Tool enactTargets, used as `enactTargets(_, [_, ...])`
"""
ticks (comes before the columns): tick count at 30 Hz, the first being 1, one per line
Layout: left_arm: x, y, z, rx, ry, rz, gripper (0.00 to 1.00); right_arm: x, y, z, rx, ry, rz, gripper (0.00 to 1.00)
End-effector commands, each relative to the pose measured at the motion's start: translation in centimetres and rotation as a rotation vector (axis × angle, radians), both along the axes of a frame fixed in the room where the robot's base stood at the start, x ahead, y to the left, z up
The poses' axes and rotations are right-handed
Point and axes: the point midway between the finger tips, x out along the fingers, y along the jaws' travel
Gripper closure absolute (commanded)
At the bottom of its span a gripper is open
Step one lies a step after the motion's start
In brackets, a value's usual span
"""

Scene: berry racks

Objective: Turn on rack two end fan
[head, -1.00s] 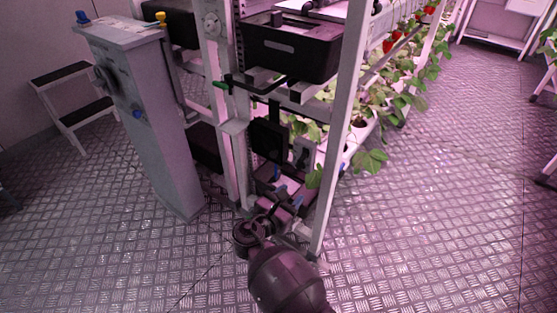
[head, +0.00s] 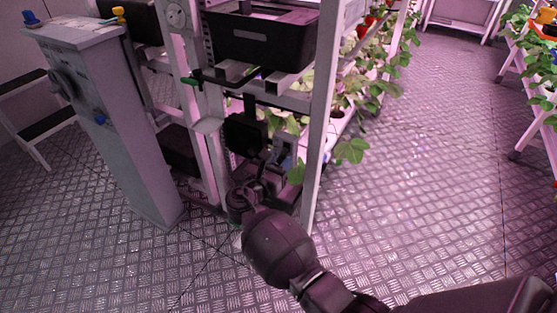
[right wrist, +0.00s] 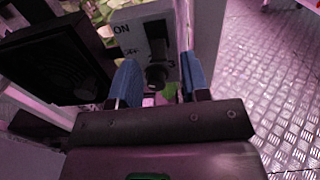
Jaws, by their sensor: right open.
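The end fan (head: 245,134), a black square box, is mounted low on the rack's end; it also shows in the right wrist view (right wrist: 60,60). Beside it is a grey switch box (head: 284,148) with an ON label and a partly hidden lower label. In the head view, the right gripper (head: 281,168) is just below the switch box. My left gripper is not in view.
A white rack post (head: 320,120) stands close right of the switch. A black crate (head: 262,38) sits above the fan. A grey control pedestal (head: 120,120) and a step stool (head: 30,120) are at left. Leaves hang behind the post.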

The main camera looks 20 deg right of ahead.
Motion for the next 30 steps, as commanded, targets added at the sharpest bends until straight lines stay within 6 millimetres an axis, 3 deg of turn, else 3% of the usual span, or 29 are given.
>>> enactTargets(13, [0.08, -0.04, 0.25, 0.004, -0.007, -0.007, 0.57, 0.62, -0.80, 0.06, 0.001, -0.001, 0.000, 0.57])
enactTargets(22, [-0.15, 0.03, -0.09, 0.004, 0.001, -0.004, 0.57, 0.60, -0.77, 0.03, 0.001, 0.000, 0.000, 1.00])
enactTargets(30, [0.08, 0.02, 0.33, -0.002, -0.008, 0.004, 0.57, 0.63, -0.74, 0.45, 0.015, 0.007, 0.000, 1.00])
